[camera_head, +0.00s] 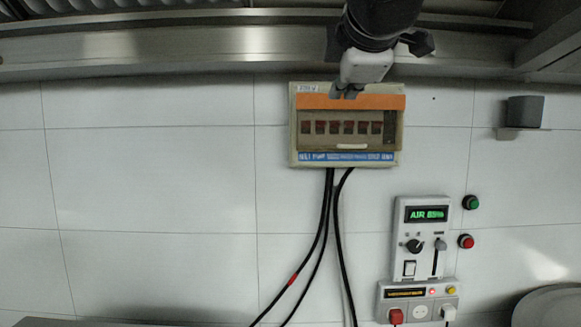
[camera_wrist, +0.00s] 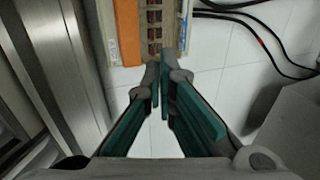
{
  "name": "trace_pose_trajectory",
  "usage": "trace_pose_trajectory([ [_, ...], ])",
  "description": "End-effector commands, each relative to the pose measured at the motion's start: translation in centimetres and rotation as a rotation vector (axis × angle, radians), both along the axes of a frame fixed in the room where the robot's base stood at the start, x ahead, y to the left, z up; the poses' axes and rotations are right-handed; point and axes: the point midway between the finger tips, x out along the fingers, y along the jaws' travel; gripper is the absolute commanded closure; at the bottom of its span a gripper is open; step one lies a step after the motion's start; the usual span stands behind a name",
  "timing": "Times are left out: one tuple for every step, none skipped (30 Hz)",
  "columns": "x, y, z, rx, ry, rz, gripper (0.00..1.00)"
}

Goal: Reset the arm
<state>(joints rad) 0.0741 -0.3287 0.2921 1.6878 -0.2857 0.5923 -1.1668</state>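My gripper (camera_head: 347,93) hangs from the top of the head view, in front of the upper edge of a breaker box (camera_head: 297,135) on the tiled wall. In the wrist view my gripper (camera_wrist: 160,88) has its two fingers drawn together at the tips, with only a thin gap and nothing between them. The breaker box (camera_wrist: 128,30) shows beyond the fingertips there. It has an orange strip, a row of several dark red switches and a clear cover. I cannot tell whether the fingertips touch the box.
Black cables (camera_head: 325,220) run down from the box. An air control panel (camera_head: 426,215) with a knob and lever is lower right, near green (camera_head: 470,202) and red (camera_head: 466,241) buttons. A dark block (camera_head: 525,111) is on a small shelf. A metal ledge (camera_head: 200,45) spans the top.

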Motion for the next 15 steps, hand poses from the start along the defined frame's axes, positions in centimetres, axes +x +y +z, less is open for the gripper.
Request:
trace_pose_trajectory([
  [-0.3,-0.2,-0.5,0.016,0.010,-0.010,1.00],
  [-0.5,-0.5,-0.9,0.033,0.020,-0.021,1.00],
  [-1.0,-0.9,-2.0,0.067,0.042,-0.044,1.00],
  [-1.6,-1.3,-2.9,0.102,0.061,-0.066,1.00],
  [-2.2,-1.9,-4.0,0.144,0.083,-0.094,1.00],
  [-3.3,-2.6,-5.8,0.209,0.120,-0.139,1.00],
  [-4.1,-3.3,-7.3,0.265,0.149,-0.179,1.00],
  [-5.2,-4.0,-8.9,0.324,0.180,-0.223,1.00],
  [-6.6,-4.9,-11.1,0.409,0.221,-0.285,1.00],
  [-7.7,-5.5,-12.8,0.470,0.252,-0.336,1.00],
  [-8.8,-6.1,-14.4,0.534,0.280,-0.385,1.00],
  [-10.4,-6.9,-16.6,0.616,0.319,-0.455,1.00],
  [-11.6,-7.4,-18.2,0.678,0.345,-0.507,1.00],
  [-12.8,-7.8,-19.9,0.735,0.372,-0.560,1.00],
  [-14.4,-8.3,-21.9,0.812,0.404,-0.630,1.00],
])
